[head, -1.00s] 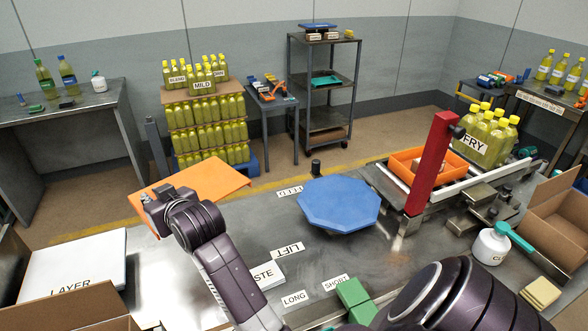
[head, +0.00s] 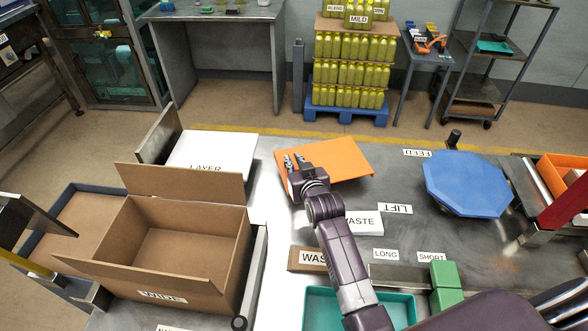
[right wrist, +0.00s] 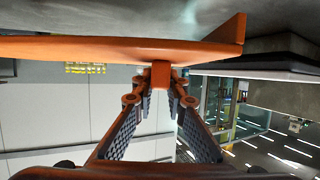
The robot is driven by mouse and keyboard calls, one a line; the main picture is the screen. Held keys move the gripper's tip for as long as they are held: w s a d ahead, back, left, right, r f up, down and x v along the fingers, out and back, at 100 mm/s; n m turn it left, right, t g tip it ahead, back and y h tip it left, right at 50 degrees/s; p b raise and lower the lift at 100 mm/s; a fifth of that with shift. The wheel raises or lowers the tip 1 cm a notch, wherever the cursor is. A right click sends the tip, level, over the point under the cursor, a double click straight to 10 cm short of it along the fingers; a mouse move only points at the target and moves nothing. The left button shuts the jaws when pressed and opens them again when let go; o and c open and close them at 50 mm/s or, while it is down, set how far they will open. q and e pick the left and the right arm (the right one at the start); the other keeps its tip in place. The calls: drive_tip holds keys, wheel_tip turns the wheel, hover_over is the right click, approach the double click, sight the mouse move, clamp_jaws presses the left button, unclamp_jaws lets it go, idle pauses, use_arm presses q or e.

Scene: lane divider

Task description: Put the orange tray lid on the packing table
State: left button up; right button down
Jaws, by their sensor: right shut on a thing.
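The orange tray lid (head: 330,160) is a flat orange plate over the far edge of the grey packing table (head: 400,235), left of the blue octagonal plate. My right gripper (head: 294,162) is at the lid's left end and is shut on it. In the right wrist view, the fingers (right wrist: 160,92) close on a small orange tab under the lid (right wrist: 90,48). The table surface appears close beyond the lid there. I cannot tell whether the lid touches the table. My left gripper is not in view.
A white stack marked LAYER (head: 208,155) stands left of the lid, behind an open cardboard box (head: 165,250). The blue octagonal plate (head: 466,183) stands to the right. A WASTE label (head: 362,222) and a teal tray (head: 398,305) are nearer. Bare table lies between lid and octagon.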

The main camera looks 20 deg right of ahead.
drive_tip(key=shift+f, duration=1.85)
drive_tip(key=c, duration=1.9)
unclamp_jaws()
drive_tip(key=shift+c, duration=0.2)
drive_tip(key=v, duration=1)
drive_tip(key=shift+s+b, duration=0.3)
drive_tip(key=shift+s, duration=0.1)
drive_tip(key=shift+s+r, duration=0.35)
drive_tip(key=shift+s, duration=0.25)
